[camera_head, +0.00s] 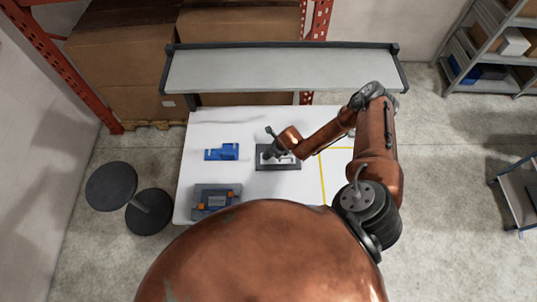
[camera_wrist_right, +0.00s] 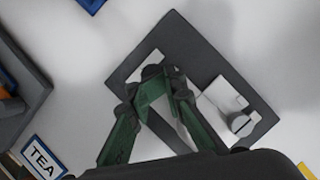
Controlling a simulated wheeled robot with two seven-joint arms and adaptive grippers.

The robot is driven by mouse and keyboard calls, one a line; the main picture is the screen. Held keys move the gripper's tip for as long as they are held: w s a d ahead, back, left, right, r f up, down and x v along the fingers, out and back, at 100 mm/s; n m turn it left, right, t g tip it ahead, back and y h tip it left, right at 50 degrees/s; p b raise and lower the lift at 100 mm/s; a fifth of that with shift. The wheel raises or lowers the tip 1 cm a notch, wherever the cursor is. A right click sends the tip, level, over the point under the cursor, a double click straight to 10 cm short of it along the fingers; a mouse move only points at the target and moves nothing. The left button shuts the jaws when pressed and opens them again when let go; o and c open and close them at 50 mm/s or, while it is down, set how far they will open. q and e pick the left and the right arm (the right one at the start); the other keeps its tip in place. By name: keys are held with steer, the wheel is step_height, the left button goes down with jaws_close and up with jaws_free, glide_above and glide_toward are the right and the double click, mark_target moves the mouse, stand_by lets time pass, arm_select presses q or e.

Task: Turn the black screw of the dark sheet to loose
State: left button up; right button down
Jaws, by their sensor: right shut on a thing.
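The dark sheet (camera_head: 293,167) lies flat on the white table. It also shows in the right wrist view (camera_wrist_right: 190,42), with pale plates on it. My right gripper (camera_head: 268,154) reaches down over the sheet's left part. In the right wrist view, its green fingers (camera_wrist_right: 164,77) close together at the pale plate near one end of the sheet. They are shut on what appears to be the black screw, which is mostly hidden between the fingertips. A grey slotted knob (camera_wrist_right: 240,123) stands on the pale block at the other end, apart from the fingers. My left gripper is not in view.
A blue block (camera_head: 222,152) lies left of the sheet. A grey-blue fixture with orange parts (camera_head: 216,199) sits at the table's front left. A raised grey shelf (camera_head: 280,71) spans the back. A yellow line (camera_head: 322,178) marks the table's right part. A TEA label (camera_wrist_right: 42,157) shows in the wrist view.

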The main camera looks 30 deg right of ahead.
steer(key=shift+s+a+f, duration=0.45)
steer(key=shift+s+a, duration=0.15)
steer(key=shift+s, duration=0.05)
steer(key=c, duration=2)
jaws_free()
steer(key=shift+w, duration=0.1)
steer(key=o, duration=0.3)
steer(key=shift+w+r, duration=0.1)
steer(key=shift+r, duration=0.05)
steer(key=shift+w+d, duration=0.2)
steer(key=v, duration=1.2)
steer(key=shift+w+d, duration=0.1)
